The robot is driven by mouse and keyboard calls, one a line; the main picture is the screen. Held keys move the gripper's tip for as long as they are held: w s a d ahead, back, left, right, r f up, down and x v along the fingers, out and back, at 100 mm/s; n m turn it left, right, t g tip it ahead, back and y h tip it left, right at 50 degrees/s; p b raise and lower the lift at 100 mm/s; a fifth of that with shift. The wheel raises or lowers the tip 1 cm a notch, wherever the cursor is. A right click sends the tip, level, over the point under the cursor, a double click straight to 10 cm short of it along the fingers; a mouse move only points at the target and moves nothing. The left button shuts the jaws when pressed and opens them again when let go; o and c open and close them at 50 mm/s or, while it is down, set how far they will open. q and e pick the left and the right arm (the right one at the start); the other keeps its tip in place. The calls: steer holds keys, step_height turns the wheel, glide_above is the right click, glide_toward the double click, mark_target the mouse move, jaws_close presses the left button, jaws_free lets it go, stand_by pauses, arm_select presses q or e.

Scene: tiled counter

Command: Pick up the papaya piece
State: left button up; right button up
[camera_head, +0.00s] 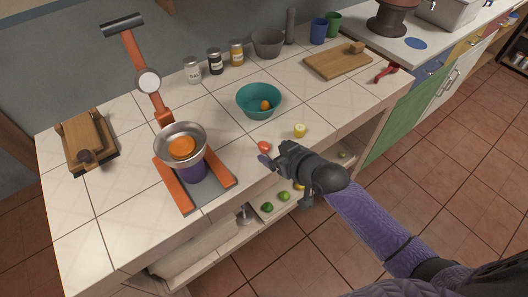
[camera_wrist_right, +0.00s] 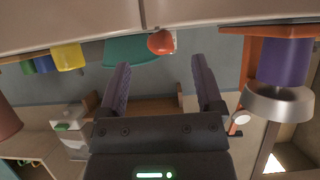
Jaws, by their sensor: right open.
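A small rounded red-orange piece (camera_head: 264,147) lies on the tiled counter near its front edge; it may be the papaya piece, but I cannot tell for sure. It also shows in the right wrist view (camera_wrist_right: 160,42), ahead of the gap between the fingers. My right gripper (camera_head: 271,160) is open and empty, just in front of this piece at the counter edge, apart from it in the wrist view. An orange piece (camera_head: 265,105) lies in the teal bowl (camera_head: 250,113). A larger orange thing (camera_head: 182,147) sits in the metal bowl. My left gripper is out of view.
A yellow piece (camera_head: 300,130) lies right of the red-orange one. The metal bowl (camera_head: 203,133) stands on an orange-framed scale (camera_head: 174,187) to the left. A cutting board (camera_head: 338,62), jars and cups stand farther back. A shelf with fruit (camera_head: 267,207) is below the counter.

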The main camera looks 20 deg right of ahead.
mark_target(267, 148)
steer(key=b+x, duration=0.1)
steer(key=x, duration=0.2)
steer(key=shift+w+a+f, duration=0.15)
steer(key=shift+f, duration=0.05)
steer(key=shift+w, duration=0.3)
steer(key=shift+r, duration=0.1)
steer(key=shift+s, duration=0.1)
jaws_close()
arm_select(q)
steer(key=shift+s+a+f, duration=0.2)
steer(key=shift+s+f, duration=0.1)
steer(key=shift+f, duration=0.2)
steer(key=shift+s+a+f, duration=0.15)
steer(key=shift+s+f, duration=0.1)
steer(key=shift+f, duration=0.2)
arm_select(e)
step_height(267, 148, up, 9)
steer(key=p, duration=0.4)
steer(key=shift+r, duration=0.1)
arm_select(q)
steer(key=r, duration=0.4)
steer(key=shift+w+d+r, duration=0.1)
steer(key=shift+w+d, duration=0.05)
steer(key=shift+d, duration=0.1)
arm_select(e)
steer(key=shift+r, duration=0.4)
